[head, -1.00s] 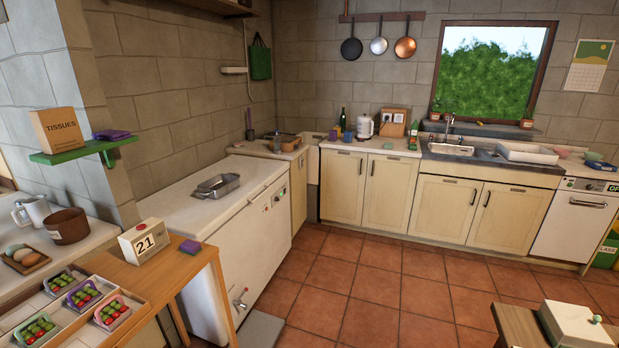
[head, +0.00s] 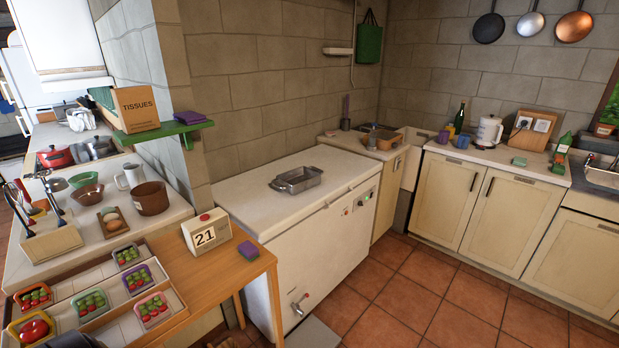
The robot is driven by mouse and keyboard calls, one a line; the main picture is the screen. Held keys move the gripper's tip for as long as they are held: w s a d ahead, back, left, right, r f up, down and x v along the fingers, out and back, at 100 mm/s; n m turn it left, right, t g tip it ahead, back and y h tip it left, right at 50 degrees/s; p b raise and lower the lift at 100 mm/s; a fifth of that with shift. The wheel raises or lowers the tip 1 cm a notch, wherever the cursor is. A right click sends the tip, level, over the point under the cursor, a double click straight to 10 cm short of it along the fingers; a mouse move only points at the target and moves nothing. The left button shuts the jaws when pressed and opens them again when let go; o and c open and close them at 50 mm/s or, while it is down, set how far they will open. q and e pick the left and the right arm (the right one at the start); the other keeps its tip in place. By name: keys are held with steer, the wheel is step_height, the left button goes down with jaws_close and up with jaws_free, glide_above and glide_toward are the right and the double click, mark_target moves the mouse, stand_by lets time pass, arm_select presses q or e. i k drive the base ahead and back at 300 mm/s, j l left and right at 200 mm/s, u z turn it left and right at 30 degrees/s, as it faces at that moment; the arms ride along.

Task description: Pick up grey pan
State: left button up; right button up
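A grey rectangular metal pan (head: 297,179) with small end handles sits upright on the white chest freezer (head: 262,207), near the middle of the lid. It looks empty, and nothing covers it. A silver-grey round pan (head: 530,25) hangs on the back wall between a dark pan (head: 488,27) and a copper pan (head: 573,26). Neither of my grippers can be made out in the head view. A dark shape shows at the bottom left edge, too cut off to identify.
A wooden table (head: 220,272) with a "21" calendar block (head: 206,232) and a purple sponge (head: 248,250) stands before the freezer's left end. A green shelf (head: 165,131) juts from the wall. Tiled floor (head: 400,300) is free right of the freezer.

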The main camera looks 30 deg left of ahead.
mark_target(294, 182)
steer(key=i, duration=1.45)
steer(key=u, duration=0.45)
